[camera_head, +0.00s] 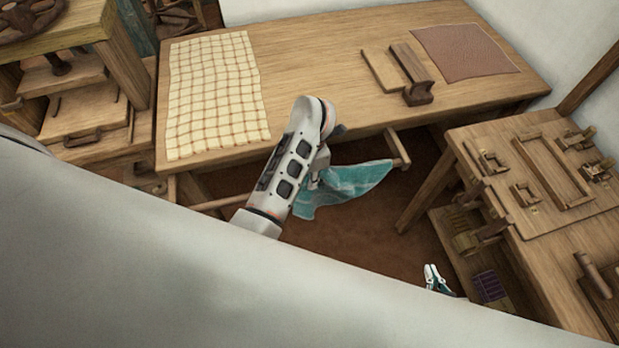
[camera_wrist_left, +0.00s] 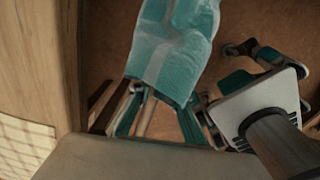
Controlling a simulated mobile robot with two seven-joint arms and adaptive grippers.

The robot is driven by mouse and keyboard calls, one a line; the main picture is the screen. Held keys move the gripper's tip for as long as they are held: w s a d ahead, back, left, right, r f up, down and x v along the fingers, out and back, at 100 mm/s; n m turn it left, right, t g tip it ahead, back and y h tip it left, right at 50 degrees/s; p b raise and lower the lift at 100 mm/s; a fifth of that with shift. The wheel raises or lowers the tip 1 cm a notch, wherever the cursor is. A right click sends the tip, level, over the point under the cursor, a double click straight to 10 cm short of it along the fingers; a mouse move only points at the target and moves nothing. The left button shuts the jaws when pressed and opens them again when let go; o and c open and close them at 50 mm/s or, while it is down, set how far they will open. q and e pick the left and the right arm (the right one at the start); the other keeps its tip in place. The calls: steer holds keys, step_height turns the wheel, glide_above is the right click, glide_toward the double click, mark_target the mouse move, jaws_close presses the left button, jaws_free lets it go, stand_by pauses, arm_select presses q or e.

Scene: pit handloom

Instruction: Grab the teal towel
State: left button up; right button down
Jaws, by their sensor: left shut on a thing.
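The teal towel (camera_head: 350,182) hangs from my left gripper (camera_head: 316,176) in front of the long table, over the brown floor. It spreads to the right and downward in loose folds. It also shows in the left wrist view (camera_wrist_left: 178,45), with a paler stripe along it. My left gripper is shut on the towel; the fingers are partly hidden by my arm in the head view. My right gripper (camera_head: 435,277) is at the lower right, away from the towel, with its fingers apart and nothing seen between them.
The long table (camera_head: 325,60) carries a checked cloth (camera_head: 215,92), wooden blocks (camera_head: 410,72) and a reddish-brown cloth (camera_head: 465,52). A workbench (camera_head: 580,235) with wooden fittings stands at the right. A wooden cabinet (camera_head: 85,115) stands at the left. Open floor (camera_head: 345,235) lies between them.

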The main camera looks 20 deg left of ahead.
arm_select(q)
steer(key=r, duration=0.2)
steer(key=d+r, duration=0.1)
steer(key=r, duration=0.5)
steer(key=shift+s+d, duration=0.3)
steer(key=shift+d, duration=0.05)
jaws_close()
steer(key=shift+w+r, duration=0.1)
steer(key=shift+r, duration=0.3)
